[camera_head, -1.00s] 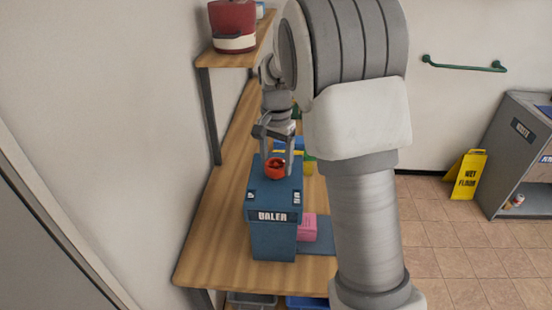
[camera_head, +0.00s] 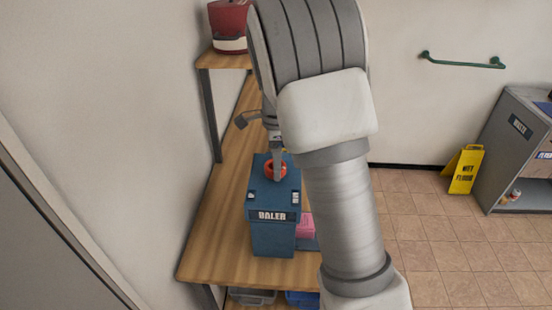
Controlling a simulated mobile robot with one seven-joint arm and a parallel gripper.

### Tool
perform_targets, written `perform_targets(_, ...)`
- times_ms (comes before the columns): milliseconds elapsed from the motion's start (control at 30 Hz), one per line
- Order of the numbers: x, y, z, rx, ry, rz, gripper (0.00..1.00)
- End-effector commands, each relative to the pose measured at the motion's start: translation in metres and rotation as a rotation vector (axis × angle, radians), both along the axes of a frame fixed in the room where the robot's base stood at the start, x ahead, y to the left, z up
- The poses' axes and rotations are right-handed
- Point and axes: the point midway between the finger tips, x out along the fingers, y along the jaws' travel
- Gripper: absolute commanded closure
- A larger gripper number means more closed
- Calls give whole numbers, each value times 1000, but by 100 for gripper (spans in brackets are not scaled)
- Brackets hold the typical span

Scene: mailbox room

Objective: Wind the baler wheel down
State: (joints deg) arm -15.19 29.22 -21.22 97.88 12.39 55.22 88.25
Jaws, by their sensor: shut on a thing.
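The blue baler (camera_head: 271,238) stands upright on the wooden bench, its label facing me. Its orange-red wheel (camera_head: 269,170) sits on the top face, partly covered by a finger. My gripper (camera_head: 277,165) points down from above and is shut on the wheel. One finger shows at the wheel's right side; the other finger is hard to make out. My arm hides much of what lies behind and to the right of the baler.
The wooden bench (camera_head: 205,250) runs along the left wall, with a shelf (camera_head: 222,61) above it holding a red-and-white object (camera_head: 230,28). A pink item (camera_head: 306,226) lies right of the baler. A yellow wet-floor sign (camera_head: 464,170) and grey cabinet (camera_head: 510,140) stand at right.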

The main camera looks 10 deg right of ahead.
Motion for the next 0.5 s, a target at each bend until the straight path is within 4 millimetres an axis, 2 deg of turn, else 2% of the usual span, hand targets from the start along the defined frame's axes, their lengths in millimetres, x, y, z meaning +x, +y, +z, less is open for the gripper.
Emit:
perform_targets(200, -1, 1, 1, 1, 2, -160, 84)
perform_targets(500, 0, 1, 1, 2, 1, -294, 84)
